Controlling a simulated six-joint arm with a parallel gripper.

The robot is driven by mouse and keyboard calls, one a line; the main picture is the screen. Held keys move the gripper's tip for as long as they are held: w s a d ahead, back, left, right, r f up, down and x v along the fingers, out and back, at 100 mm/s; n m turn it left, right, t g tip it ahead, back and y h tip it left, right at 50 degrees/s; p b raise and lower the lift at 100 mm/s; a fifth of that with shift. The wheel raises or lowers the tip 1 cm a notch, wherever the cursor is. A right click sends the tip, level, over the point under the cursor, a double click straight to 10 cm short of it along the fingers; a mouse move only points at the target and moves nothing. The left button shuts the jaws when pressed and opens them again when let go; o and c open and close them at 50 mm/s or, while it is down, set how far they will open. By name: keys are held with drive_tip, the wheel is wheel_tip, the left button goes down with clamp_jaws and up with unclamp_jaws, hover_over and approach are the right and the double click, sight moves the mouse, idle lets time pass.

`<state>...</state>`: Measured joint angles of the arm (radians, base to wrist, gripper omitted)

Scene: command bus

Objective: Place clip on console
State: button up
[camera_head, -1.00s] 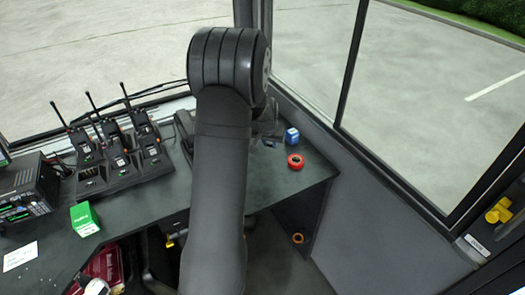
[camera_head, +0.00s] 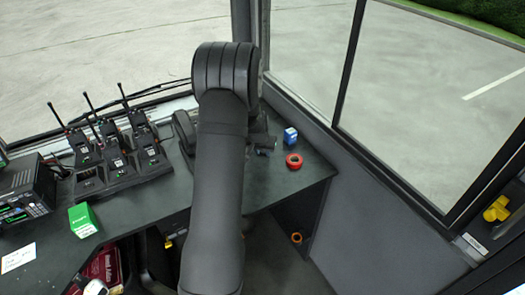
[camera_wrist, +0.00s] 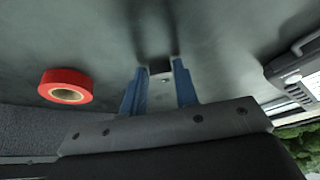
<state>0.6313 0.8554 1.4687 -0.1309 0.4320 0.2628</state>
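My gripper (camera_wrist: 158,74) points at the dark desk top, its two blue fingers spread apart. A small dark piece with a grey face, probably the clip (camera_wrist: 160,67), shows between the fingertips, and I see no clear grip on it. In the head view my arm hides most of the gripper and the area around it. The dark grey console top (camera_head: 150,197) runs along the window. It also shows in the wrist view (camera_wrist: 225,45).
The tape also shows in the wrist view (camera_wrist: 66,86). Left are a charger with several radios (camera_head: 118,168), a green box (camera_head: 83,220), a radio unit (camera_head: 24,195) and white paper (camera_head: 18,257).

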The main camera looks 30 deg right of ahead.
drive_tip(key=shift+o, duration=1.3)
drive_tip(key=shift+r, duration=0.2)
drive_tip(key=v, duration=1.2)
drive_tip(key=x, duration=1.2)
drive_tip(key=shift+f, duration=0.2)
drive_tip(key=shift+r, duration=0.15)
